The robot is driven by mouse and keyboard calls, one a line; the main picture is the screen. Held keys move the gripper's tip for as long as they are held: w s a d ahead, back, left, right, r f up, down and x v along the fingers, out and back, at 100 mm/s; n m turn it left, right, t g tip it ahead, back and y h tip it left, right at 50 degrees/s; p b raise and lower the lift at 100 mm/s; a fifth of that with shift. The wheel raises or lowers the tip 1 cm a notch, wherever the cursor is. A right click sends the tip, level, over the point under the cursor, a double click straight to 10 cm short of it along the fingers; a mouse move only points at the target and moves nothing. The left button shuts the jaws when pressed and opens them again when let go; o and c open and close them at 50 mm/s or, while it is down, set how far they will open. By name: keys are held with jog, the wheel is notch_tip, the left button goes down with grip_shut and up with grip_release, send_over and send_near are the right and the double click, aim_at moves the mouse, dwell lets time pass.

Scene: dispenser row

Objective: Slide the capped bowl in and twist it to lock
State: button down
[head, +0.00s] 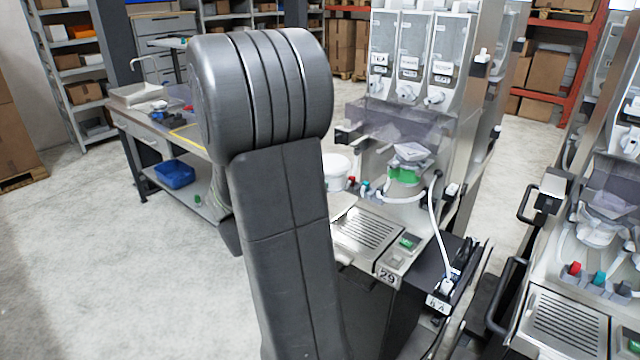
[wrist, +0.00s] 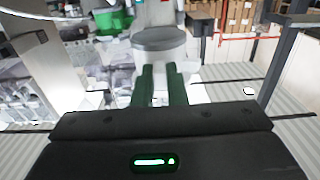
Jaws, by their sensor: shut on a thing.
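In the wrist view my gripper (wrist: 162,72) has its two dark green fingers close together, shut on a narrow pale part between them. Just past the fingertips is a round grey disc (wrist: 158,39), which looks like the cap of the capped bowl; the rest of the bowl is hard to make out. In the head view my arm hides the gripper and whatever it holds. The dispenser machine (head: 410,120) stands right of my arm, with three clear hoppers. A green part (head: 404,174) sits beneath them, above the drip tray (head: 368,232).
A second dispenser (head: 568,318) is at the right. A bench (head: 150,125) with a blue bin (head: 174,174) below is at left. The floor at left is clear.

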jog(key=shift+b+x, duration=0.35)
jog(key=shift+x, duration=3.95)
jog(key=shift+s+a+f, duration=0.1)
jog(key=shift+f, duration=0.05)
jog(key=shift+p+x, duration=0.3)
jog(key=shift+x, duration=1.8)
jog(key=shift+x, duration=1.45)
jog(key=shift+p+x, duration=0.3)
jog(key=shift+x, duration=1.2)
